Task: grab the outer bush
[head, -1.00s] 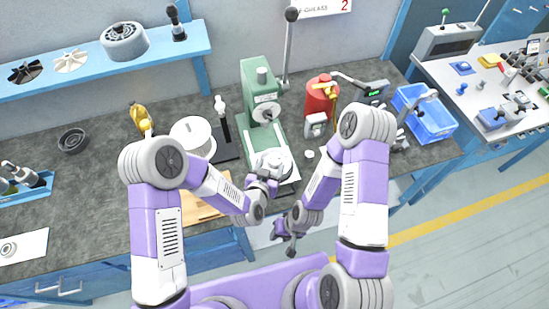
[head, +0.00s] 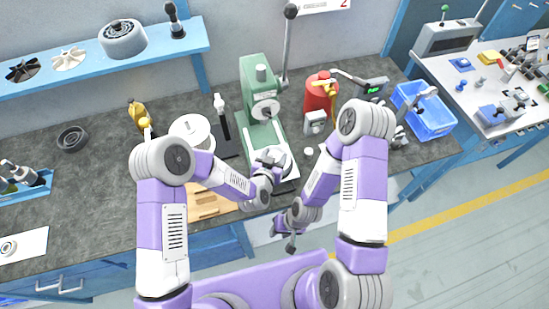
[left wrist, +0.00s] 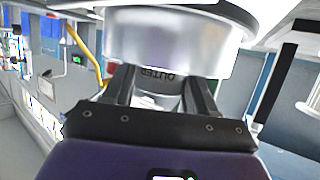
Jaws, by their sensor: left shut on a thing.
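A shiny silver round part marked OUTER, the outer bush (left wrist: 170,45), fills the top of the left wrist view. My left gripper (left wrist: 160,88) has its two dark fingers on either side of the lettering, shut on this part. In the head view my left gripper (head: 268,166) is at the front of the green press (head: 261,90), over its pale base; the bush there is small and partly hidden by the hand. My right gripper (head: 287,238) hangs low in front of the bench edge, away from the bush; its jaws are too small to read.
A red canister (head: 319,93) and a blue bin (head: 425,118) stand right of the press. A white round dish (head: 190,130) and a wooden board (head: 207,204) are to its left. The dark bench top (head: 95,185) is mostly clear at left.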

